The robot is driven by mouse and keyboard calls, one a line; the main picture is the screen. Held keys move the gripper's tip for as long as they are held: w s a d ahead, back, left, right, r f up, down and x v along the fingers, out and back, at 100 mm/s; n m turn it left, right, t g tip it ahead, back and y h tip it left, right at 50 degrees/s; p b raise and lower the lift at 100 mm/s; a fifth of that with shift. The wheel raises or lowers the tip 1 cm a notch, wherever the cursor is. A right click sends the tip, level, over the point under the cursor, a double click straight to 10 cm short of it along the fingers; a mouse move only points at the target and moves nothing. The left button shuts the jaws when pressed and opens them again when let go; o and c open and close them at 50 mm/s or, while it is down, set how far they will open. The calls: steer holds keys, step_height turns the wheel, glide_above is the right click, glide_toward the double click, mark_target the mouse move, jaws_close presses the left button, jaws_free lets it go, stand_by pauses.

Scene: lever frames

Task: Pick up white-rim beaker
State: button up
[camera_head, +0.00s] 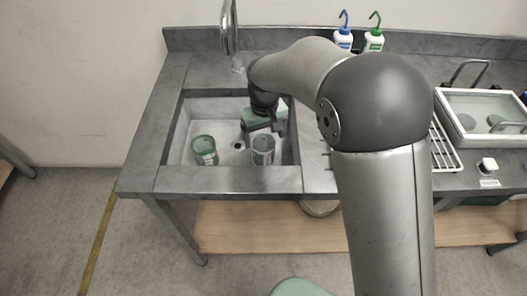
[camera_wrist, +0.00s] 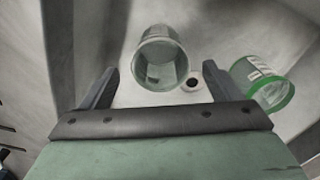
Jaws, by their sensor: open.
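The white-rim beaker (camera_head: 263,151) stands in the sink, toward its right front. In the wrist view the same beaker (camera_wrist: 160,62) is clear with a pale rim, and lies ahead of and between my fingers. A second beaker with a green rim (camera_head: 204,150) stands to its left in the sink; it also shows at the right of the wrist view (camera_wrist: 263,84). My gripper (camera_head: 266,128) reaches down into the sink, behind the white-rim beaker in the head view. The two fingers (camera_wrist: 160,88) are apart with nothing held between them.
The sink (camera_head: 228,180) has steep walls close around my gripper and both beakers. A dark drain hole (camera_wrist: 192,82) lies between the beakers. A faucet (camera_head: 229,35) rises behind. A white rack (camera_head: 443,148) and glass-lidded box (camera_head: 482,113) stand right.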

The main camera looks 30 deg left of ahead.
mark_target(264, 145)
step_height(264, 145, down, 5)
steer(key=shift+w+a+r, duration=0.1)
steer(key=c, duration=1)
steer(key=shift+c, duration=0.2)
steer(key=shift+r, duration=0.1)
